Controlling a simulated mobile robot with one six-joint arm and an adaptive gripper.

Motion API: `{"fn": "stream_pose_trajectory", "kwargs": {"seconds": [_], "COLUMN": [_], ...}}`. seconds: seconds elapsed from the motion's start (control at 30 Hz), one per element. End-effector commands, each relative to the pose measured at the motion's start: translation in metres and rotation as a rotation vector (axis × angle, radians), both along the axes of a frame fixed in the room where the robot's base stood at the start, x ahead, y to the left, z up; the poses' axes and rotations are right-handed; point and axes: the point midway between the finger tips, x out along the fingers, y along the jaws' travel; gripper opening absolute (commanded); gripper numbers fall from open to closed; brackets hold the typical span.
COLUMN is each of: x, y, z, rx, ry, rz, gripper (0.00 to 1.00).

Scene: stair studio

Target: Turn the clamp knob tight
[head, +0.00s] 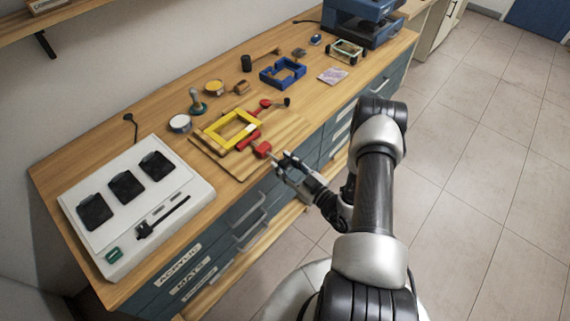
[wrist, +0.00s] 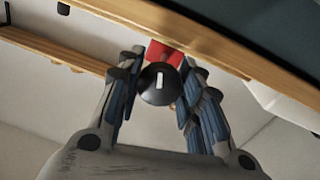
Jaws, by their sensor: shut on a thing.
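The clamp (head: 249,141) is red and sits at the front edge of the workbench beside a yellow frame (head: 232,130). Its red end block (head: 262,149) points toward my gripper (head: 280,163), and a red part (wrist: 166,53) also shows in the wrist view. The clamp knob (wrist: 157,88) is a round black disc with a white mark, seen end-on between my two fingers. My gripper is shut on the knob, with a finger on each side. In the head view the knob is hidden or too small to make out at my fingertips.
A second red clamp (head: 265,104) with a black knob (head: 287,102) is on the frame's far side. A wooden board (head: 205,143) lies under the frame. A white panel (head: 137,210) stands left, a blue frame (head: 282,72) behind. Drawers (head: 250,216) front the bench; the floor (head: 480,150) is clear.

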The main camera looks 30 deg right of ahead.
Motion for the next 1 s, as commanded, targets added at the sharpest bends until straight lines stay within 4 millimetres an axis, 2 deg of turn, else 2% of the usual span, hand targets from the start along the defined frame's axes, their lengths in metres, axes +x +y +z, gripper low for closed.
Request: {"fn": "stream_pose_trajectory", "kwargs": {"seconds": [0.3, 0.77, 0.8, 1.0], "x": [0.0000, -0.0001, -0.0001, -0.0001], "y": [0.0002, 0.0002, 0.0002, 0.0001], "z": [-0.0002, -0.0005, -0.0005, -0.0003], "rx": [0.092, 0.104, 0.104, 0.105], "ry": [0.035, 0.040, 0.040, 0.039], "rz": [0.000, -0.001, -0.001, -0.001], "gripper": [0.10, 0.10, 0.34, 0.47]}}
